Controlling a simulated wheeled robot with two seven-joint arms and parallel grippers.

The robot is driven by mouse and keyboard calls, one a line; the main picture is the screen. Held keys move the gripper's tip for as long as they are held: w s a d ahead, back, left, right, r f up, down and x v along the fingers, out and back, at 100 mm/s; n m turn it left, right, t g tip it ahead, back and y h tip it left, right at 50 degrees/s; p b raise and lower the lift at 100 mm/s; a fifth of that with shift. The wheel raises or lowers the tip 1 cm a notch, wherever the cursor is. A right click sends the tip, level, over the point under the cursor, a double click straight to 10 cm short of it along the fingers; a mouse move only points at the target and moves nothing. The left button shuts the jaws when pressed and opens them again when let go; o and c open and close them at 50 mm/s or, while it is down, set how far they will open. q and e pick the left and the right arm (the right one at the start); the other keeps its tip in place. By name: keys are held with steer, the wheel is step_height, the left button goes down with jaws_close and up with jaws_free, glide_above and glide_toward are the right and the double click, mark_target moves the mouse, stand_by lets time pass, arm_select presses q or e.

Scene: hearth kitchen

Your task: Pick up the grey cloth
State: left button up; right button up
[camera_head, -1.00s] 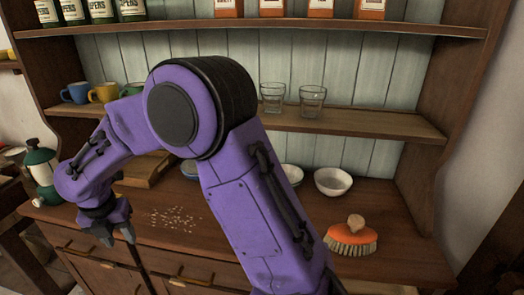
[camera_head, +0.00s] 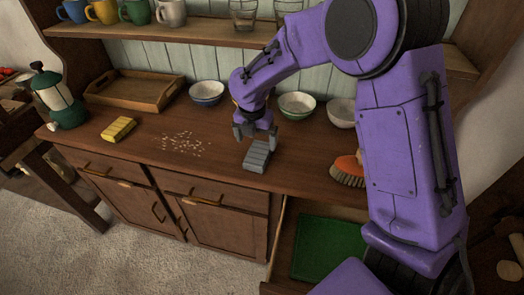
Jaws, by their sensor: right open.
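The grey cloth (camera_head: 257,156), a small folded block, lies on the wooden counter (camera_head: 205,172) near its front edge. My right gripper (camera_head: 255,136) is open and points down just above and behind the cloth. Its fingertips look close to the cloth's far end, but I cannot tell if they touch it. Nothing shows between the fingers. My left gripper is not in view.
Bowls (camera_head: 206,93) stand behind. An orange brush (camera_head: 348,170) is to the right. An open drawer holds something green (camera_head: 328,250).

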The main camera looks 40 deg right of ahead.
mark_target(259, 152)
steer(key=f, duration=0.3)
steer(key=f+p, duration=0.1)
steer(key=f, duration=0.1)
steer(key=shift+s+d, duration=0.1)
steer(key=shift+d, duration=0.25)
steer(key=shift+f, duration=0.25)
steer(key=c, duration=1.1)
steer(key=shift+r, duration=0.15)
steer(key=shift+r, duration=0.25)
steer(key=r, duration=0.1)
steer(key=r+b, duration=0.1)
steer(key=r, duration=0.1)
steer(key=shift+a+r, duration=0.1)
steer(key=shift+a, duration=0.2)
steer(key=a+r, duration=0.1)
steer(key=s+a+r, duration=0.1)
steer(key=r, duration=0.1)
steer(key=s+a+r, duration=0.1)
steer(key=shift+s+r+b, duration=0.2)
steer(key=shift+r+b, duration=0.1)
steer(key=shift+r, duration=0.05)
steer(key=s+a+r+p, duration=0.1)
steer(key=s+a+r, duration=0.3)
steer(key=a, duration=0.3)
steer(key=shift+s+a+r+p, duration=0.25)
steer(key=shift+s+a+p, duration=0.15)
steer(key=shift+s, duration=0.45)
